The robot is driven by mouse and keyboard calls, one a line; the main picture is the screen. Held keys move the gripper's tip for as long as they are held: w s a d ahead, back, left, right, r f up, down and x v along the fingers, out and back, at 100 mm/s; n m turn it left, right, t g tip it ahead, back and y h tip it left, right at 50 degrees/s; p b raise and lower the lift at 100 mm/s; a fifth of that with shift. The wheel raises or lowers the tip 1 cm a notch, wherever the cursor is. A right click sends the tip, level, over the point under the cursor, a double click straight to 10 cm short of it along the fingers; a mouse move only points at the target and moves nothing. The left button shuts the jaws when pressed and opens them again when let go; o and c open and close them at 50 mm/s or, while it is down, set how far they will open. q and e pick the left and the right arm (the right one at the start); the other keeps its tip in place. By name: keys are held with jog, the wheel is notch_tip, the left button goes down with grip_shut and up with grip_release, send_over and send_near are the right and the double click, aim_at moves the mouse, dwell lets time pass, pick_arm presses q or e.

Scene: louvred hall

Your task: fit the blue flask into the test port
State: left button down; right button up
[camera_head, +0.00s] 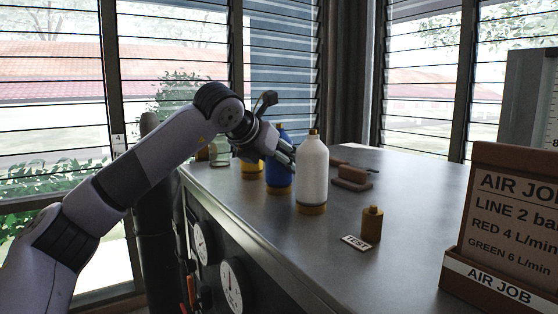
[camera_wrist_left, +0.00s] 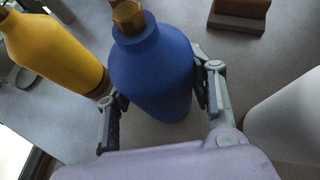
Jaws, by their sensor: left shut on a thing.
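The blue flask (camera_head: 280,181) has a brass cap and stands upright among other flasks on the grey bench, partly hidden by my gripper and the white flask. Whether its base touches the bench is hard to tell. My left gripper (camera_head: 284,154) is shut on the blue flask. In the left wrist view the flask (camera_wrist_left: 155,75) sits between its two fingers. The test port seems to be the short brass fitting (camera_head: 372,225) behind a white TEST label (camera_head: 357,243), to the right of the flask. My right gripper is in neither view.
A white flask (camera_head: 312,172) stands close right of the blue one. A yellow flask (camera_wrist_left: 55,45) stands on its left, with a clear glass vessel (camera_head: 219,151) beyond. A brown block (camera_head: 352,178) lies behind. A brown AIR JOB board (camera_head: 510,225) stands right. Bench between fitting and board is clear.

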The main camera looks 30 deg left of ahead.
pick_arm(q)
jog(key=shift+r, duration=0.25)
jog(key=shift+r+p, duration=1.8)
jog(key=shift+r, duration=0.55)
jog(key=shift+w+f, duration=0.1)
jog(key=shift+f, duration=0.05)
